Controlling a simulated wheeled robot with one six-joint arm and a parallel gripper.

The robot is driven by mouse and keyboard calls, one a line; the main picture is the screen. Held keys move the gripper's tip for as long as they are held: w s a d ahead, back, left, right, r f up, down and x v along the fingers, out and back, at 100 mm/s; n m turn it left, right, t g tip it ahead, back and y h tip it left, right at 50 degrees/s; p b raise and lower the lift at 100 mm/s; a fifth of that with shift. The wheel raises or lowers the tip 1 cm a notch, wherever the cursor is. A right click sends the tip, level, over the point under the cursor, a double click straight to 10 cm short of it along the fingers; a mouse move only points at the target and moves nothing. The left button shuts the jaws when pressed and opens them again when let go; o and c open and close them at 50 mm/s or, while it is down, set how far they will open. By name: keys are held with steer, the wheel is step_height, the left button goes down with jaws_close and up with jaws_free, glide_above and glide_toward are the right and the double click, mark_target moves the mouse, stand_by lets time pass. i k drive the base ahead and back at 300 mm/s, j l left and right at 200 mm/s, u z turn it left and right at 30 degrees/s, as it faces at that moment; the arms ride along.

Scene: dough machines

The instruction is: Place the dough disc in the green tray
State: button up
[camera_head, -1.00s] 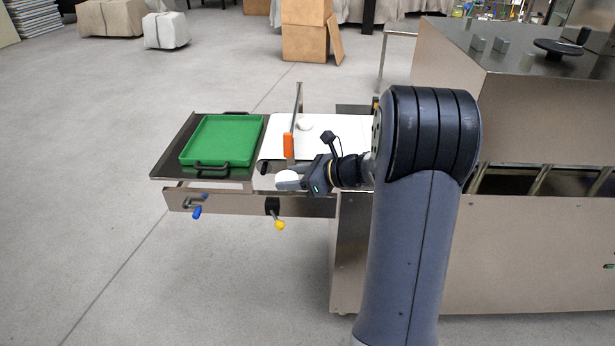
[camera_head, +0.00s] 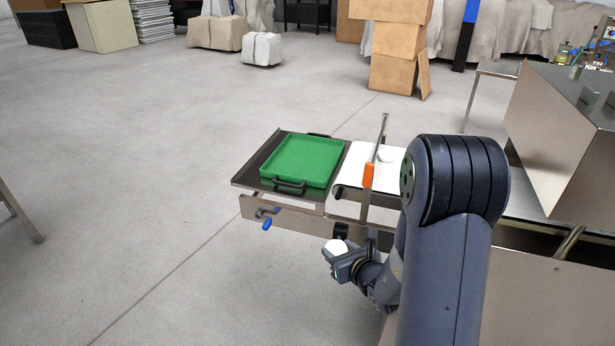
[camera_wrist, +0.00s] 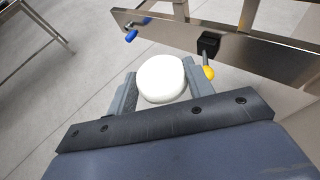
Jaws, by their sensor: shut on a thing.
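A white dough disc (camera_wrist: 161,79) is held between the two fingers of my gripper (camera_wrist: 160,88) in the wrist view. In the head view my gripper (camera_head: 338,251) is shut on the disc (camera_head: 337,246), in front of the machine's near side and off to the right of the tray. The green tray (camera_head: 302,160) is empty. It lies on a dark metal shelf (camera_head: 252,172) at the left end of the machine, with black handles at its near and far sides.
An upright bar with an orange part (camera_head: 368,175) stands over the belt. A blue-knobbed lever (camera_head: 267,223) sticks out below the shelf.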

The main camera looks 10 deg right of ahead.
mark_target(301, 164)
steer(key=i+j+u, duration=0.1)
steer(key=u, duration=0.25)
steer(key=i+j+u, duration=0.15)
steer(key=u, duration=0.25)
steer(key=i+j+u, duration=0.15)
steer(key=u, duration=0.2)
steer(key=i+j+z, duration=0.1)
steer(key=i, duration=0.5)
steer(key=i+j, duration=0.15)
steer(key=i, duration=0.4)
steer(key=i+l+z, duration=0.1)
steer(key=z, duration=0.3)
steer(key=i+z, duration=0.55)
steer(key=z, duration=0.25)
